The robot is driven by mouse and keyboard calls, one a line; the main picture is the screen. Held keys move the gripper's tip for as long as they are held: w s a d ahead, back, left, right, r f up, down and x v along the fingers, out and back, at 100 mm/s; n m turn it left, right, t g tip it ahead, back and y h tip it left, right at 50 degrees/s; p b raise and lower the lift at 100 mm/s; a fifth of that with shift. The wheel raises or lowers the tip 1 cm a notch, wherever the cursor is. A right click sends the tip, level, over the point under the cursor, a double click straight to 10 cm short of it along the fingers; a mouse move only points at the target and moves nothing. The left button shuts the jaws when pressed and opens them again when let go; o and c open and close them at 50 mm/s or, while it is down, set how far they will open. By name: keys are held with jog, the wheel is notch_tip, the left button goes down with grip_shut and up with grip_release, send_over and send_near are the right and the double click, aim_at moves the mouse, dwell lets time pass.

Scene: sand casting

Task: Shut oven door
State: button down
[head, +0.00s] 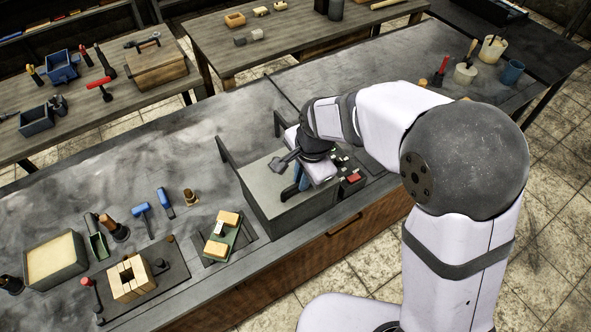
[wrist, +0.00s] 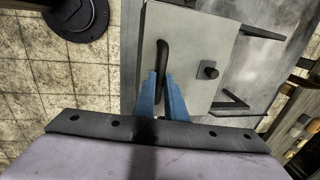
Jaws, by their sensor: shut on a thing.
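The oven is a grey box (head: 290,205) on the near edge of the bench in the head view. Its pale grey top panel, which looks like the door, lies about level over it. The panel fills the middle of the wrist view (wrist: 190,35). A black curved handle (wrist: 162,58) stands on it. My gripper (head: 302,180) is over the panel's right part. Its blue fingers (wrist: 161,85) are shut on the handle. A dark square knob (wrist: 207,70) stands apart on the panel. My arm hides part of the oven, and I cannot tell whether a gap remains under the panel.
Two dark upright bars stand at the oven's back corners, one on the left (head: 225,155). A small control box with a red button (head: 352,178) is right of the oven. A green tray (head: 232,240) with tan blocks lies to its left. Bare bench lies behind.

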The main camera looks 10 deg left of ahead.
jog(key=shift+s+d, duration=0.15)
jog(key=c, duration=1.8)
grip_release()
jog(key=shift+d, duration=0.1)
jog(key=shift+r, duration=0.6)
jog(key=shift+s+d+r+b, duration=0.2)
jog(key=shift+r+b, duration=0.1)
jog(key=shift+r, duration=0.7)
jog(key=shift+s+d+r+b, duration=0.15)
jog(key=shift+r+b, duration=0.1)
jog(key=shift+r, duration=0.8)
jog(key=shift+s+d+r+b, duration=0.2)
jog(key=shift+r+b, duration=0.1)
jog(key=shift+r, duration=0.7)
jog(key=shift+a, duration=0.1)
